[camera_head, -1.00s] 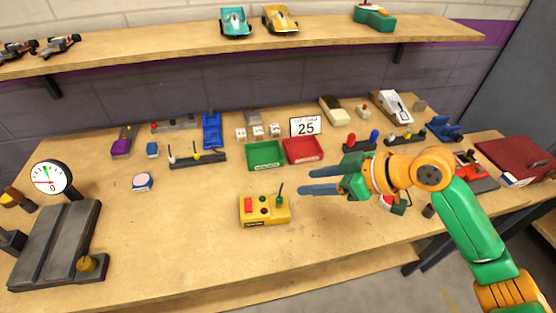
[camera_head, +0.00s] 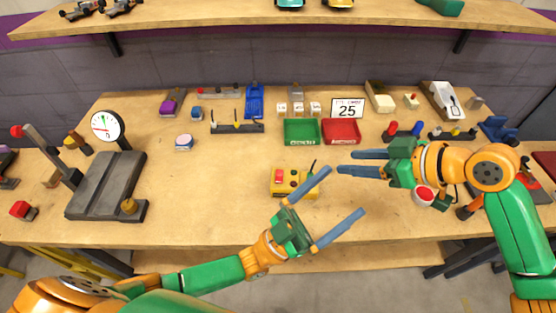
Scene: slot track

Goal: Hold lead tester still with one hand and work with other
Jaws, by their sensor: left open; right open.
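The lead tester looks to be the small yellow box (camera_head: 282,187) with red buttons and a dark green lead standing up at its right side. It sits on the workbench just below the green and red trays. My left gripper (camera_head: 345,197) is open and empty, in front of the box to its lower right; its upper finger overlaps the box's right side in the picture. Whether it touches cannot be told. My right gripper (camera_head: 340,162) is open and empty to the upper right of the box, its blue fingers pointing left.
A green tray (camera_head: 301,142) and a red tray (camera_head: 355,140) stand behind the box, with a "25" card (camera_head: 347,108) beyond. A dial gauge (camera_head: 105,127) and grey plate (camera_head: 100,190) are at left. The bench (camera_head: 210,205) left of the box is clear.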

